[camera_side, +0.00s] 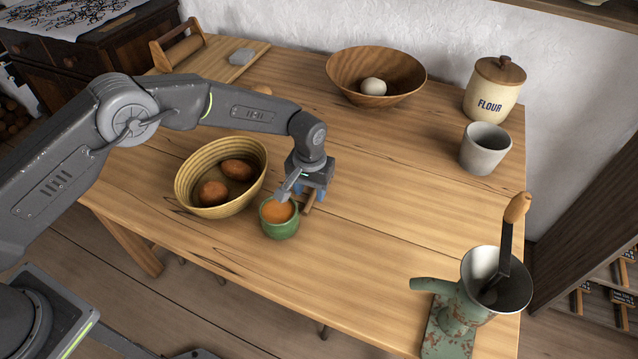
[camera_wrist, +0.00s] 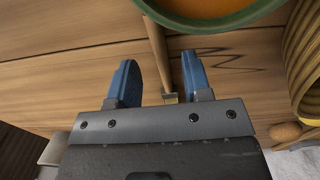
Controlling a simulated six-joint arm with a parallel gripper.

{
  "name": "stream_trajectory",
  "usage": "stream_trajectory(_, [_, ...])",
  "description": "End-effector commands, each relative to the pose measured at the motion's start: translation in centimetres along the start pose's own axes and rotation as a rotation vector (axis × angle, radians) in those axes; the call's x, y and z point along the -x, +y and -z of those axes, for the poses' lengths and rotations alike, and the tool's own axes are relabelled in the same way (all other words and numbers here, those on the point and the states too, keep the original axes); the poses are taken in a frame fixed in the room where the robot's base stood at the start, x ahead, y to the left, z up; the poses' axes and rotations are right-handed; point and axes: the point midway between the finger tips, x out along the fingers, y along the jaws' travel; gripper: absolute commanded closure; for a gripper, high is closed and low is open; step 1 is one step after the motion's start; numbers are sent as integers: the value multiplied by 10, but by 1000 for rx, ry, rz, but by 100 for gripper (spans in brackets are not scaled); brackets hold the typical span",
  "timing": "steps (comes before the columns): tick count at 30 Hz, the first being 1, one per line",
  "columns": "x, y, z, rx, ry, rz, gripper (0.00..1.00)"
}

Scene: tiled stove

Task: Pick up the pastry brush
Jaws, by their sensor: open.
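The pastry brush (camera_wrist: 155,45) shows in the wrist view as a slim wooden handle with a pale metal band near my gripper body. In the side view part of its wooden handle (camera_side: 309,204) shows just below my gripper, next to the green cup (camera_side: 279,228) of orange liquid. My gripper (camera_wrist: 159,72) is open, with one blue finger on each side of the brush. In the side view my gripper (camera_side: 306,192) is low over the table. The brush's bristle end is hidden by my gripper.
A wooden bowl (camera_side: 345,72), flour jar (camera_side: 490,100), grey cup (camera_side: 484,155) and grinder (camera_side: 455,312) stand farther off. The table (camera_side: 400,200) right of my gripper is clear.

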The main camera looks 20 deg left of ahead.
Motion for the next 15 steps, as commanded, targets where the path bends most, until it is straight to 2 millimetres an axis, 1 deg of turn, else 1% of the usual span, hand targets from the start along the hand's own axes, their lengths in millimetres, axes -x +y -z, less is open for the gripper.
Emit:
stream_trajectory(1, [-9,-1,1,0,-2,1,55])
stream_trajectory(3, [-17,0,1,0,-1,1,55])
stream_trajectory(6, [-23,0,1,0,1,0,55])
stream_trajectory(13, [-25,0,1,0,1,0,55])
stream_trajectory(14, [-24,0,1,0,1,0,56])
stream_trajectory(15, [-24,0,1,0,1,0,60])
